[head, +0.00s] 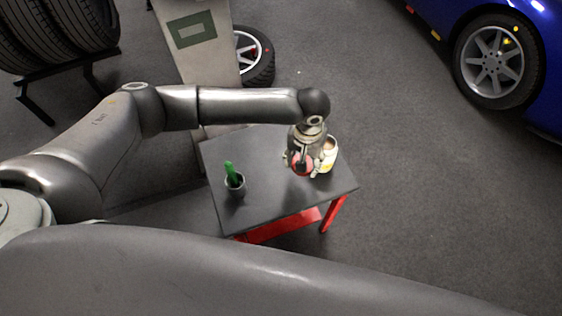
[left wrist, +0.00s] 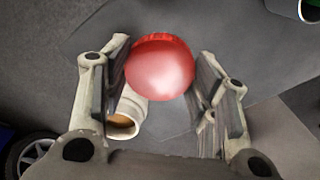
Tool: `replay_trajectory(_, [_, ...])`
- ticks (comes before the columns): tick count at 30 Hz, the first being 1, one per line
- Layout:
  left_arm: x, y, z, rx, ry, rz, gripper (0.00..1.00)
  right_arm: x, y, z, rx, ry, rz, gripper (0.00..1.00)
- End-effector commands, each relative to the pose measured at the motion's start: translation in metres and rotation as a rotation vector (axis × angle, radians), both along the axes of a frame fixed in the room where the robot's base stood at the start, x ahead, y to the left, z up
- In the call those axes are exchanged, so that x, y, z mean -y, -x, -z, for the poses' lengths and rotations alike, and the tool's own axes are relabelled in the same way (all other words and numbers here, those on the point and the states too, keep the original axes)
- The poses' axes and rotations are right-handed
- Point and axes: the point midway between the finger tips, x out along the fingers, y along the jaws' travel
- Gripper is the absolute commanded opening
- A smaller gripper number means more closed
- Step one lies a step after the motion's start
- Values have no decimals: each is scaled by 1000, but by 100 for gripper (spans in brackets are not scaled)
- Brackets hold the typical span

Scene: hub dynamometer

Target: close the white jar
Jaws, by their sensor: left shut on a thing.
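The white jar (head: 329,157) stands upright on the dark table, with a yellow mark on its side. It is open at the top, and brownish contents show in its mouth in the left wrist view (left wrist: 122,122). My left gripper (head: 301,166) is shut on a red round thing (left wrist: 160,66), which looks like a lid. In the head view the gripper is just left of the jar and partly covers it. I cannot tell whether the lid touches the jar. My right gripper is not in view.
A grey cup (head: 235,187) with a green thing (head: 230,170) in it stands on the left of the dark table (head: 268,200), which has red legs. The table's front right is clear. A blue car (head: 540,60) and tyres (head: 60,25) are farther off.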

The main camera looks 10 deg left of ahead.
Motion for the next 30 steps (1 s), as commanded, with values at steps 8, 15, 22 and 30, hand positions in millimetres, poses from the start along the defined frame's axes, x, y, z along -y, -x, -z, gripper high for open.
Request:
replay_trajectory(8, [39,0,-17,0,0,0,47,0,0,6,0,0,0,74])
replay_trajectory(15, [44,0,-20,0,-1,-2,47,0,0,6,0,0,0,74])
replay_trajectory(22, [44,0,-20,0,-1,-2,47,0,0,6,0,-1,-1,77])
replay_trajectory(30, [43,-17,-23,2,0,47,47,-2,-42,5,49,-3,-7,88])
